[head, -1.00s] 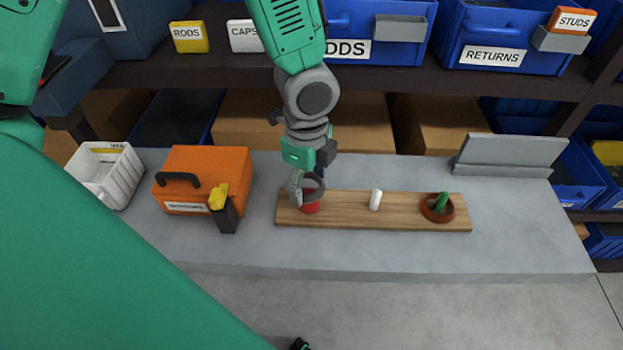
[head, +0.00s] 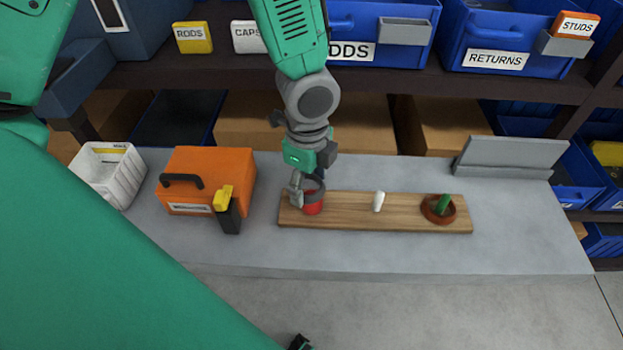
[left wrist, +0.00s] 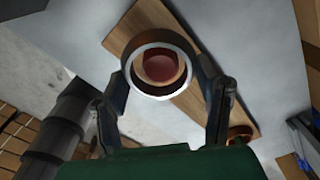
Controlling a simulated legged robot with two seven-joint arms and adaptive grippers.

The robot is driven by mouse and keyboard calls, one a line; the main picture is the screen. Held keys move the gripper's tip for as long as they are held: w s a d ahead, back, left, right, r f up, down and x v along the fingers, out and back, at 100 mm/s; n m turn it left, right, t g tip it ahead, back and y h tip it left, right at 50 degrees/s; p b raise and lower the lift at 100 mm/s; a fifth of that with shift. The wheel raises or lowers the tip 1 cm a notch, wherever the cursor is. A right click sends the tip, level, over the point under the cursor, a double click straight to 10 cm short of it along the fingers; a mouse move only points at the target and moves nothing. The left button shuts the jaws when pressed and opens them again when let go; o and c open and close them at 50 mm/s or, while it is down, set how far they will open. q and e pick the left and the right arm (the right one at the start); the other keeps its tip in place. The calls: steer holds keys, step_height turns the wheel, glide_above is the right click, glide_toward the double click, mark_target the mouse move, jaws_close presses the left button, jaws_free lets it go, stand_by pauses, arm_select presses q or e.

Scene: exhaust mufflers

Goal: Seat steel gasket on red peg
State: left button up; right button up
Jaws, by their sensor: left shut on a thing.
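The steel gasket (head: 315,187) is a dark grey ring held level at the top of the red peg (head: 313,206), whose side shows below it. In the left wrist view the gasket (left wrist: 137,62) frames the peg's round red top (left wrist: 162,67), roughly centred in the opening. I cannot tell whether the ring is just above the peg or around its tip. My left gripper (head: 308,188) is shut on the gasket, with a finger on each side of the ring in the left wrist view (left wrist: 165,82).
The wooden board (head: 345,215) also carries a white peg (head: 379,201) and a green peg (head: 443,204) with a brown ring (head: 428,214) around it. An orange box (head: 207,165), a yellow-and-black object (head: 228,212) and a white basket (head: 108,178) stand left. The bench front is clear.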

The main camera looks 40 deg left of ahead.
arm_select(q)
steer(key=shift+d, duration=0.1)
steer(key=shift+d+f, duration=0.1)
steer(key=shift+d, duration=0.15)
steer(key=shift+a+f+b, duration=0.3)
steer(key=shift+f, duration=0.25)
steer(key=shift+r, duration=0.1)
steer(key=shift+d+r+p, duration=0.2)
steer(key=shift+r+p, duration=0.2)
steer(key=shift+p, duration=0.35)
